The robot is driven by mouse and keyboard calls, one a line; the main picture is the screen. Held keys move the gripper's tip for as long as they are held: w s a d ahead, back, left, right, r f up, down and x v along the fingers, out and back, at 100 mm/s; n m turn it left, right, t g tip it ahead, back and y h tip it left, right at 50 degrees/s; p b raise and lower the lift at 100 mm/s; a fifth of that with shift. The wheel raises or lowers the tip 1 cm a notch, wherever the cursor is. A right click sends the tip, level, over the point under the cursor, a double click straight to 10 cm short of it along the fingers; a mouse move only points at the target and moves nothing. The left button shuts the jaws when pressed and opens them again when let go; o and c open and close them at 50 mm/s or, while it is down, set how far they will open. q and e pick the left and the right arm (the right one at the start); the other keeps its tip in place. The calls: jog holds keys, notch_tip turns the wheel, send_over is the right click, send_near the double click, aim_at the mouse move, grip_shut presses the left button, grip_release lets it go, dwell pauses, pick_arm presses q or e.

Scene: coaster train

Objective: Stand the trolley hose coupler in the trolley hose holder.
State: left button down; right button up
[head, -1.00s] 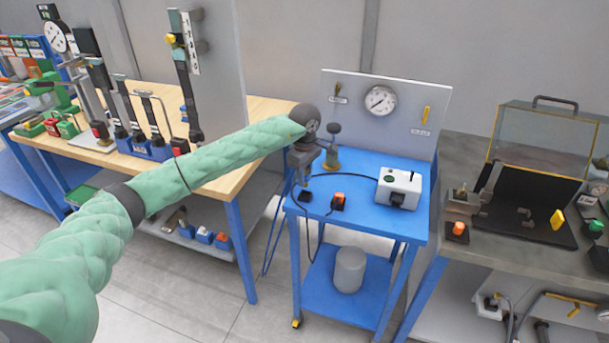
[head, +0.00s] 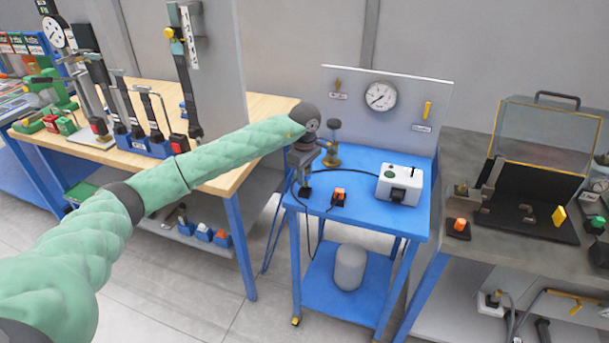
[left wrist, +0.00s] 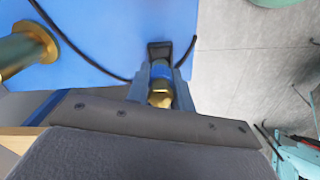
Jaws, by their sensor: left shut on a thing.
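My left gripper (head: 304,179) points down over the front left corner of the blue trolley top (head: 365,224). In the left wrist view its two fingers (left wrist: 161,92) are shut on the trolley hose coupler (left wrist: 160,96), a short piece with a brass hex end and a dark blue band. A small black block, which looks like the trolley hose holder (left wrist: 160,50), lies just beyond the coupler in line with it. It also shows under the gripper in the head view (head: 304,193). Whether the coupler is inside the holder or just above it I cannot tell. My right gripper is out of view.
A brass fitting (head: 332,157) stands close behind the gripper. A black box with an orange switch (head: 339,197) sits to its right, and a white box (head: 400,184) farther right. A black hose (left wrist: 85,58) curves around the gripper. A gauge panel (head: 400,130) closes the back.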

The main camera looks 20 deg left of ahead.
pick_arm(q)
jog(key=shift+b, duration=1.25)
dwell(2.0)
jog(key=shift+f+b, duration=1)
jog(key=shift+f, duration=0.05)
dwell(0.5)
jog(key=c, duration=1.1)
grip_release()
jog(key=shift+c, duration=0.2)
notch_tip(320, 180, up, 6)
jog(key=shift+r+b, duration=0.25)
jog(key=shift+b, duration=0.85)
jog(key=shift+r, duration=0.65)
